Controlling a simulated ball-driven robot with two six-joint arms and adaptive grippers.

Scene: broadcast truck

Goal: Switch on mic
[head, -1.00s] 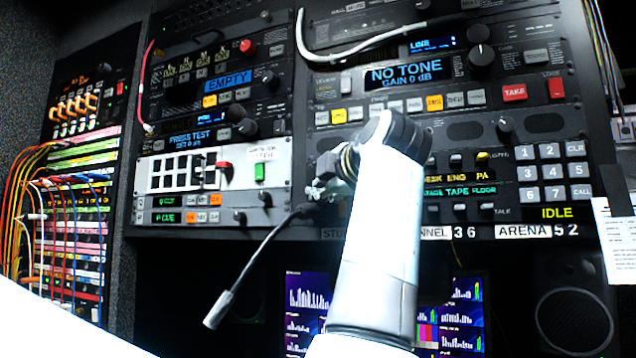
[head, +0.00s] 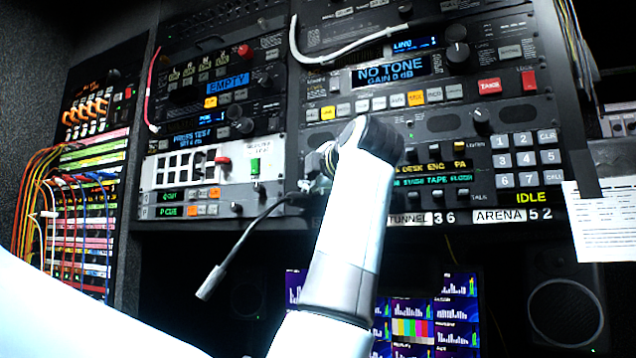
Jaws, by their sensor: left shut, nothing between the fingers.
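A thin gooseneck microphone (head: 212,282) hangs from the lower edge of the intercom panel (head: 440,215) and points down left. My left gripper (head: 311,187) is at the left end of that panel, near the root of the gooseneck. Its fingers are small and partly hidden by my own wrist; they look shut and empty. I cannot tell whether they touch the panel. The panel part behind the wrist is hidden, and no mic switch can be made out there. My right gripper is not in view.
The panel's keypad (head: 525,160) and IDLE readout are at the right. A NO TONE unit (head: 390,74) is above. A patch bay (head: 85,210) with coloured cables is at the left. Monitors (head: 430,310) and a speaker (head: 565,310) are below. A paper sheet (head: 605,220) hangs at the right.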

